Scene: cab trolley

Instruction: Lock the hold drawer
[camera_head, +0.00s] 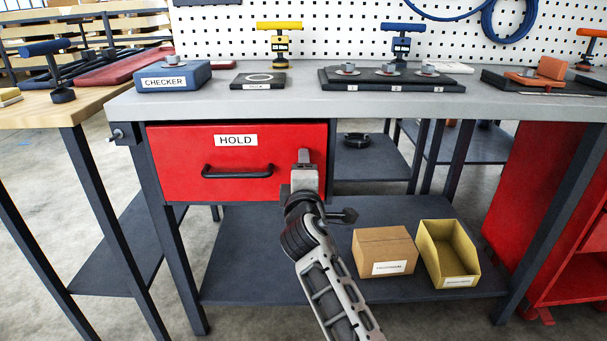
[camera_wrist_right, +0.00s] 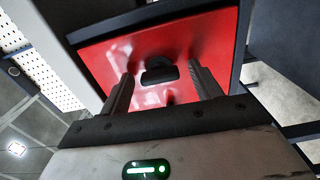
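The red hold drawer (camera_head: 178,174) sits under the grey bench with its front flush in the frame, so it looks closed. It bears a white HOLD label (camera_head: 236,140) and a black bar handle (camera_head: 238,172). My right gripper (camera_head: 304,160) is in front of the drawer's right part, to the right of the handle. In the right wrist view my right gripper (camera_wrist_right: 161,70) is open, its two fingers apart and pointing at the red front (camera_wrist_right: 110,55). A dark fitting (camera_wrist_right: 158,75) shows between them; contact cannot be told. The head view hides this spot. My left gripper is not in view.
On the bench stand a blue CHECKER box (camera_head: 173,78), a small dark plate (camera_head: 258,81) and a dark tray (camera_head: 392,87). Below, a cardboard box (camera_head: 384,250) and a yellow bin (camera_head: 448,254) sit on the lower shelf. A red cabinet (camera_head: 540,190) stands at the right.

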